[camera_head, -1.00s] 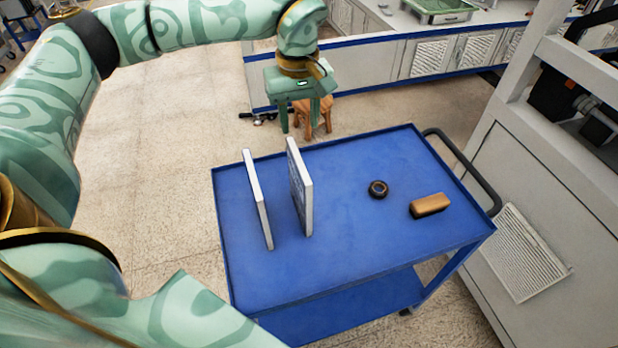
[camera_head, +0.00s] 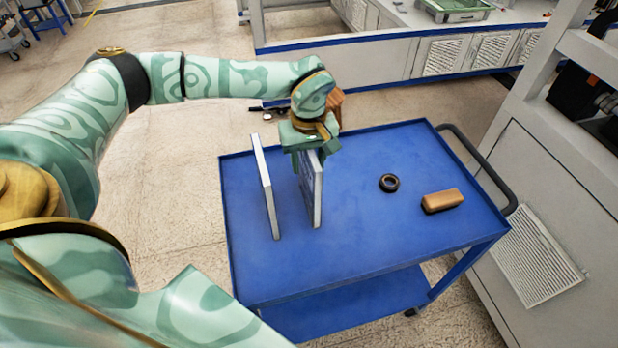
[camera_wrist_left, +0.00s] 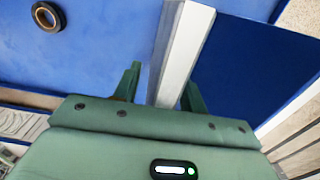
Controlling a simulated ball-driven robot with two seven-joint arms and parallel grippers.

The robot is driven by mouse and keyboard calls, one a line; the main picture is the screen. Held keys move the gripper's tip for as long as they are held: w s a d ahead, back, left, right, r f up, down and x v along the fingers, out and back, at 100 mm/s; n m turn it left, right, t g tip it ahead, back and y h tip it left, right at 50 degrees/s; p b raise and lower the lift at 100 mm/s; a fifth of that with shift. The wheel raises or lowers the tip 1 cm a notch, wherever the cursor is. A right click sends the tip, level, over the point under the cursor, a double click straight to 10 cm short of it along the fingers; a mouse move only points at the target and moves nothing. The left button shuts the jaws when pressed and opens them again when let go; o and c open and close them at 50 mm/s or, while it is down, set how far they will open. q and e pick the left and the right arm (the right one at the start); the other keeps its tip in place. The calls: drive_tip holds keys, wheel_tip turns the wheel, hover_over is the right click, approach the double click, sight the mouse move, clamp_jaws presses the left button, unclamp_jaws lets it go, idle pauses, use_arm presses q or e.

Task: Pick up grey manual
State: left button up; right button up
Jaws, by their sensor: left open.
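Two thin manuals stand upright on edge on the blue cart top (camera_head: 350,245). The right one (camera_head: 314,198) shows a grey cover and a pale edge; the left one (camera_head: 265,185) shows mostly its pale edge. My left gripper (camera_head: 308,157) is at the far upper end of the right manual and hides that end. In the left wrist view, my open left gripper (camera_wrist_left: 160,88) has one finger on each side of the manual's pale edge (camera_wrist_left: 183,50). I cannot tell whether the fingers touch it. My right gripper is not in view.
A dark ring (camera_head: 389,183) and a brown block (camera_head: 442,201) lie on the cart's right half. The ring also shows in the left wrist view (camera_wrist_left: 47,16). A black handle (camera_head: 480,165) runs along the cart's right end, beside a grey machine (camera_head: 525,190).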

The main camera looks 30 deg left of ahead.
use_arm(q)
clamp_jaws()
drive_tip(key=shift+r, duration=0.1)
drive_tip(key=shift+r, duration=0.1)
